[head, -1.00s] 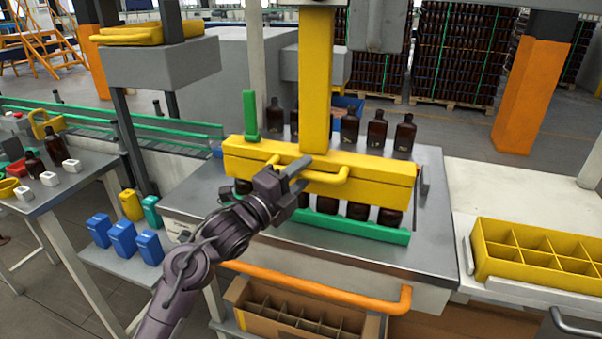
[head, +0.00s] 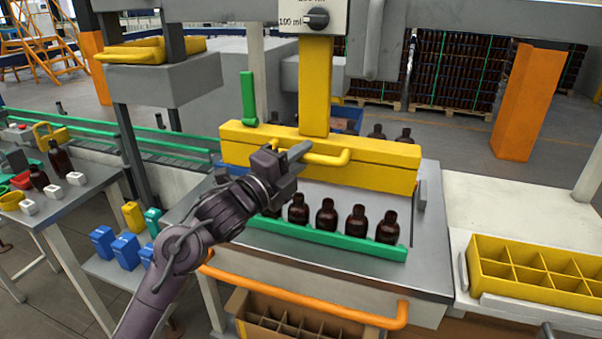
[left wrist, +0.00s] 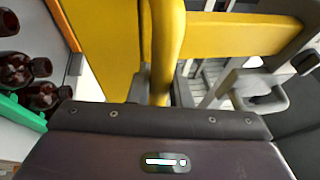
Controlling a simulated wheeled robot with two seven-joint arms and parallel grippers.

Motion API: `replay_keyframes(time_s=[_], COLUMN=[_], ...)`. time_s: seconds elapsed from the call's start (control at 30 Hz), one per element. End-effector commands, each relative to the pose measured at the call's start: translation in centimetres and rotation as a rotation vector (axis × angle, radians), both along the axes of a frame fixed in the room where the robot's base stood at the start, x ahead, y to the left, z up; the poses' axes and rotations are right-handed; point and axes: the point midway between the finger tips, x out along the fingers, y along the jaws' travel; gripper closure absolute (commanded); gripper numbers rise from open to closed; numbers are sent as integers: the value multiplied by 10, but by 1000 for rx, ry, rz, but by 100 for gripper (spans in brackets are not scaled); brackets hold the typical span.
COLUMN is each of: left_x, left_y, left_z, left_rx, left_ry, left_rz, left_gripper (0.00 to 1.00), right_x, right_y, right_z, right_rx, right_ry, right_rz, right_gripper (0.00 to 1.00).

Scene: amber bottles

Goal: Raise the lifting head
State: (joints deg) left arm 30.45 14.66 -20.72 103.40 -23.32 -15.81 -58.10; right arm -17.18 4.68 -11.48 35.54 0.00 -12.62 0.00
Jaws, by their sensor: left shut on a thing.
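The yellow lifting head (head: 385,163) is a long bar on a yellow column (head: 314,90), above the steel table (head: 430,215). A yellow handle (head: 335,158) runs along its front. My left gripper (head: 287,158) is shut on the left part of this handle. In the left wrist view the yellow handle (left wrist: 168,50) runs down into my jaws, beside the head's yellow face (left wrist: 105,45). Amber bottles (head: 326,214) stand upright in a row below the head, behind a green rail (head: 320,240). The head's underside is clear of their caps. My right gripper is not in view.
A yellow divided crate (head: 530,272) stands on the right-hand table. An orange bar (head: 305,302) runs along the front, above a cardboard box with dividers (head: 290,325). Blue containers (head: 125,250) stand at the left. A dial (head: 316,19) sits high on the column.

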Motion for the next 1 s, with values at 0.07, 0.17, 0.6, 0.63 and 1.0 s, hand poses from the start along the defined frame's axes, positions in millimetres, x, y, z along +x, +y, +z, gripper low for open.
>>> replay_keyframes(time_s=[0.07, 0.17, 0.6, 0.63, 1.0], left_x=[0, 0, 0, 0, 0], left_y=[1, 1, 1, 0, 1], left_z=[35, 61, 118, 118, 122], left_rx=[0, -1, -3, -3, -7], left_ry=[-11, -10, -4, -4, -10], left_rz=[1, 1, 1, 1, 1], left_gripper=[100, 100, 100, 100, 100], right_x=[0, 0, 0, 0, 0], right_y=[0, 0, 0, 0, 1], right_z=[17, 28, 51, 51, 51], right_rx=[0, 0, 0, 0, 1], right_ry=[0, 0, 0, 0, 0], right_rz=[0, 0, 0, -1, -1], right_gripper=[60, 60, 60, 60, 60])
